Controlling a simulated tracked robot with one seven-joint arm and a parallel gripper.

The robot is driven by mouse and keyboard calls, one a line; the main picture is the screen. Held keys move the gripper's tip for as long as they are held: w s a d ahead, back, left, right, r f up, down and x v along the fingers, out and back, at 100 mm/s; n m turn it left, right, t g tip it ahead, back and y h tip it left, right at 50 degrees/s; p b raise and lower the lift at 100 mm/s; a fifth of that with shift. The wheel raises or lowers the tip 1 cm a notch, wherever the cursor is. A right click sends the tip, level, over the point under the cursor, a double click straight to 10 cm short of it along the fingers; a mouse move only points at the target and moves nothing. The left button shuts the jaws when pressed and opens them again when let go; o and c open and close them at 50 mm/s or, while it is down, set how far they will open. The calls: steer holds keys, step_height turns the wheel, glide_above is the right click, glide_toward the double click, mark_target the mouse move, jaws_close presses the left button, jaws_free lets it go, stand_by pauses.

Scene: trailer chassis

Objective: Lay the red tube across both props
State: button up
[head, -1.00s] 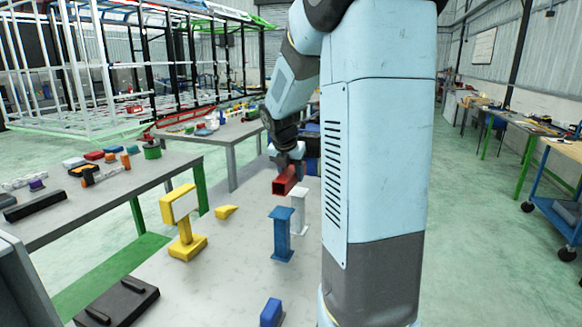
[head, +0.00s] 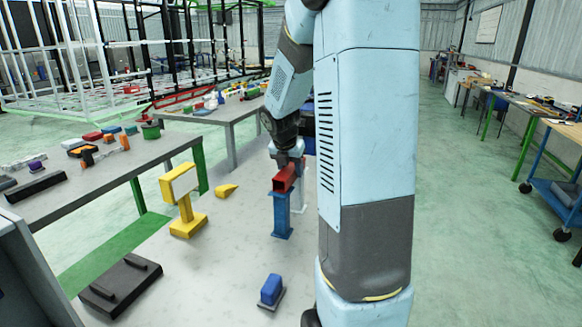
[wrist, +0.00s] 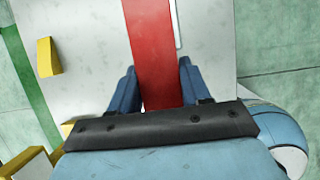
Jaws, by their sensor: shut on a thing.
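The red tube (head: 284,178) is a square-section beam, held level with its near end at the top of the blue prop (head: 281,216). I cannot tell whether it touches the prop or hangs just above it. The white prop (head: 299,196) stands just behind and to the right, mostly hidden by the blue prop and my arm. My gripper (head: 290,161) is shut on the tube from above. In the wrist view the red tube (wrist: 152,45) runs between the two blue fingers of my gripper (wrist: 156,84).
A yellow stand (head: 186,207) and a yellow wedge (head: 226,190) are left of the props. A blue block (head: 271,290) on a grey base and a dark tray (head: 120,284) are nearer. Benches with loose parts stand at the left.

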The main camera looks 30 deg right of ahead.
stand_by(0.3)
steer(key=o, duration=1.4)
steer(key=shift+o, duration=0.3)
steer(key=o, duration=0.4)
steer(key=shift+r, duration=0.1)
steer(key=shift+r, duration=3.95)
